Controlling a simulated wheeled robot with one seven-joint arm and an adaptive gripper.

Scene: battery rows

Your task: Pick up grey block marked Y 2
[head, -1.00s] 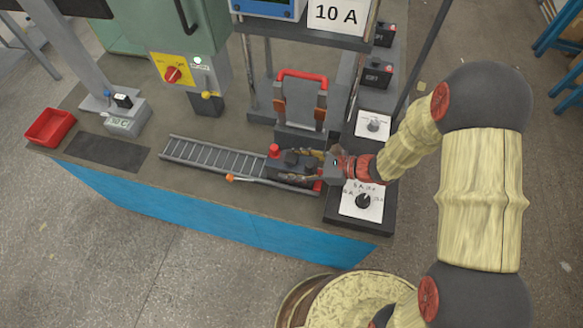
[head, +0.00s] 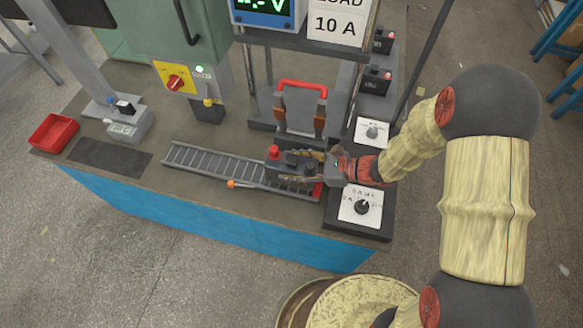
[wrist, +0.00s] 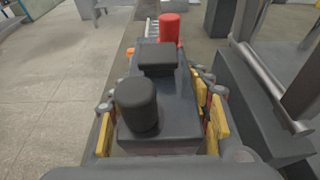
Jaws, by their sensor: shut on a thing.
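A dark grey block (head: 275,165) sits at the right end of the roller track, with a red post on its far end. In the wrist view the same block (wrist: 178,108) fills the middle, with a black round post and a black square cap on top. No Y 2 marking can be read on it. My gripper (head: 294,167) reaches in from the right and is shut on this block. In the wrist view its yellow-padded fingers lie along both sides of the block.
The roller track (head: 205,164) runs left across the bench. A stand with a red handle (head: 303,84) rises just behind the block. Dial boxes (head: 361,207) stand to the right. A red tray (head: 53,131) and dark mat (head: 110,158) lie at the far left.

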